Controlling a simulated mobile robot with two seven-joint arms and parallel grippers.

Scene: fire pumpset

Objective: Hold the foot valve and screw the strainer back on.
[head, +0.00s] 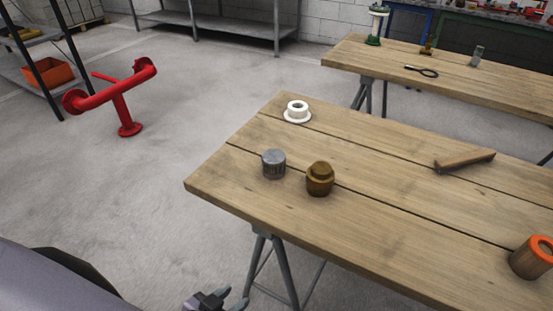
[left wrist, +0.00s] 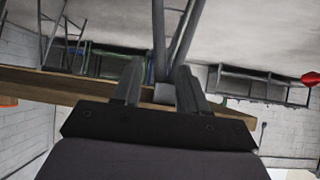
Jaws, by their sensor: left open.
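The brass foot valve (head: 320,180) stands upright on the near wooden table, close to its left end. The strainer, a grey ribbed metal cylinder (head: 273,164), stands apart from it, just to its left. My left gripper (head: 228,301) shows at the bottom edge of the head view, below the table's near edge and away from both parts. Its two fingers are spread and empty in the left wrist view (left wrist: 160,85). My right gripper is not in view.
The near table (head: 400,215) also holds a white roll (head: 297,107), a brown wedge-like piece (head: 464,161) and an orange-topped cylinder (head: 533,257). Trestle legs (head: 283,270) stand close to my left gripper. A red pipe stand (head: 122,95) is on the open floor.

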